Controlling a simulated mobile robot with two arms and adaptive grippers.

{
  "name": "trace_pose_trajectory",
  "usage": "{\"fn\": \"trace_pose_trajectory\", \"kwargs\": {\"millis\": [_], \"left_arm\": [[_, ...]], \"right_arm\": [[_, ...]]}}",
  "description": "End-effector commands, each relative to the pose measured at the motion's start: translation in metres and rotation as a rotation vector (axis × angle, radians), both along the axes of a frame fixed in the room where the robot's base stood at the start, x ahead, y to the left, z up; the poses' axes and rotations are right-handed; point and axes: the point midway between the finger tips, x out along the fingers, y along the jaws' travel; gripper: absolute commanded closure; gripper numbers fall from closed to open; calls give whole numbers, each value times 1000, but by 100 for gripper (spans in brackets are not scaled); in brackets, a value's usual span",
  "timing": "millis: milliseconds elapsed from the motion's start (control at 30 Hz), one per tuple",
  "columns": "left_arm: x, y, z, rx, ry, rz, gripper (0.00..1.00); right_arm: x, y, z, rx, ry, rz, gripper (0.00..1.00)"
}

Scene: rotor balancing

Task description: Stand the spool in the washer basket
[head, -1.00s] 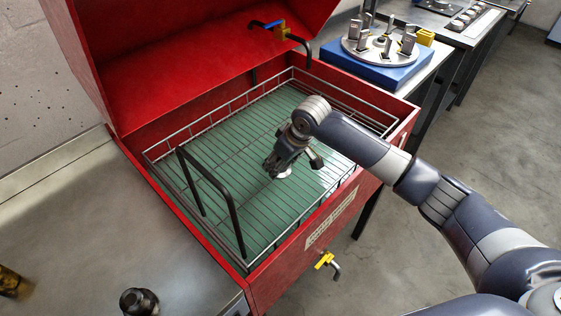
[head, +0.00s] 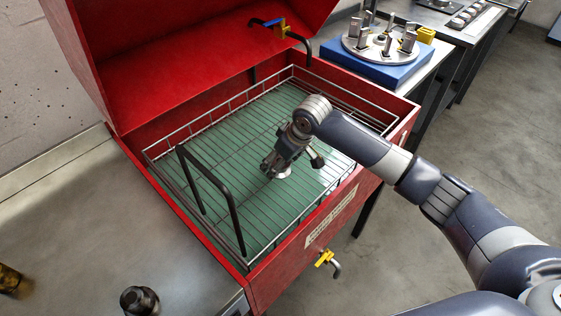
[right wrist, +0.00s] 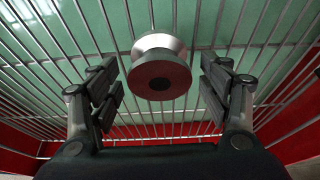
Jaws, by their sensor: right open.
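The spool (right wrist: 162,78) is a small silver piece with wide round ends and a dark end face turned toward the right wrist camera. It stands in the washer basket (head: 216,119), apparently on the wire floor; whether it touches the wires is hard to tell. In the head view the spool (head: 284,175) shows only partly below my right gripper (head: 281,167). In the right wrist view my right gripper (right wrist: 162,92) is open, with one finger on each side of the spool and a clear gap to both. My left gripper is not in view.
The basket sits inside a red washer (head: 282,254) with its lid raised. A black handle (head: 236,215) rises from the basket's left side. A steel counter (head: 110,220) with a dark bottle-like object (head: 139,301) is at left. A blue block (head: 373,69) carries a rotor behind.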

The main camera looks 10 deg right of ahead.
Motion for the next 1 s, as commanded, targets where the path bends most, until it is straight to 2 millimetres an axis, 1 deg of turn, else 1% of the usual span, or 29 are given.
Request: {"fn": "trace_pose_trajectory", "kwargs": {"millis": [300,500,600,700,1000], "left_arm": [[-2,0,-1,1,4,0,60],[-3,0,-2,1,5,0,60],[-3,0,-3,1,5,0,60],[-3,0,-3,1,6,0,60],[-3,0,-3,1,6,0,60]], "right_arm": [[-20,-14,61,1,-6,1,29],[-30,-21,92,0,-4,0,29],[-34,-23,101,0,-2,0,29],[-36,-24,104,1,-1,0,29],[-36,-24,105,0,0,0,29]]}}
